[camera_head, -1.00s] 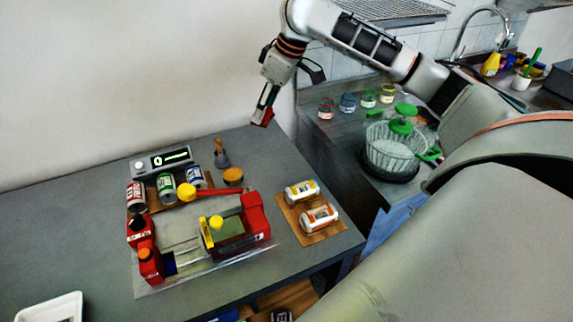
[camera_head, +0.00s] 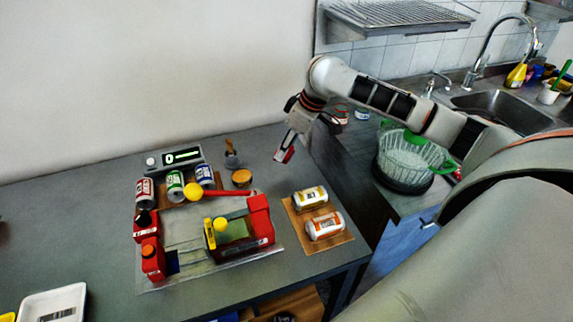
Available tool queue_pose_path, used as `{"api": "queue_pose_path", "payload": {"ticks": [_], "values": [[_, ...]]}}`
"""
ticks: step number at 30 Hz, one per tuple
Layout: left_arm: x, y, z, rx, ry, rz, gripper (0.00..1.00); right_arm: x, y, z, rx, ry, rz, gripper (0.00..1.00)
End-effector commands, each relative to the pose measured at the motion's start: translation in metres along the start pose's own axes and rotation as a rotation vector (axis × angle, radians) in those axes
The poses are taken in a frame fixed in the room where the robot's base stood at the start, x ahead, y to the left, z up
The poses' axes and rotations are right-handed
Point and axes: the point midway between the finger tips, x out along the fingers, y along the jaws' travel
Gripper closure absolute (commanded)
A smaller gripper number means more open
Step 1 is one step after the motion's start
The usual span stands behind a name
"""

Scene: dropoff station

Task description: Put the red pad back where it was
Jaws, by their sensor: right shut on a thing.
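My right gripper (camera_head: 286,150) is shut on a small red piece, which looks like the red pad (camera_head: 285,155). It points down over the back right part of the grey table, behind the wooden board with two cans. Most of the pad is hidden by the fingers, and I cannot tell how high above the table it is. A red and yellow machine (camera_head: 262,222) stands on a clear plate (camera_head: 205,270) at the middle of the table. My left gripper is not in view.
Two cans lie on a wooden board (camera_head: 298,236) at the right. Several upright cans (camera_head: 175,186), a display box (camera_head: 182,157), a brush (camera_head: 231,158) and an orange-topped jar (camera_head: 242,178) stand behind the machine. A white tray (camera_head: 30,300) is at the front left. A glass basket (camera_head: 410,155) stands on the side counter.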

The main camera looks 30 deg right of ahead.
Motion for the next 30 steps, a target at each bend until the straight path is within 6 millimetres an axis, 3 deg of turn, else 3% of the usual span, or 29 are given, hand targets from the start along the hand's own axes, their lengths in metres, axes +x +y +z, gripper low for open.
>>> {"api": "queue_pose_path", "payload": {"ticks": [3,11,18,30], "values": [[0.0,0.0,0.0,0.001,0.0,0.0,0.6,0.017,-0.001,0.007,0.001,0.001,-0.002,0.82],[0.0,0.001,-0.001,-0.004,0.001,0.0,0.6,0.033,0.0,0.013,0.001,0.001,-0.001,0.82],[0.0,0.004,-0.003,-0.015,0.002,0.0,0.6,0.063,-0.001,0.026,0.002,0.0,-0.002,0.82],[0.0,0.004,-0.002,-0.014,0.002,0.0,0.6,0.068,0.0,0.028,0.0,0.001,0.0,0.82]]}}
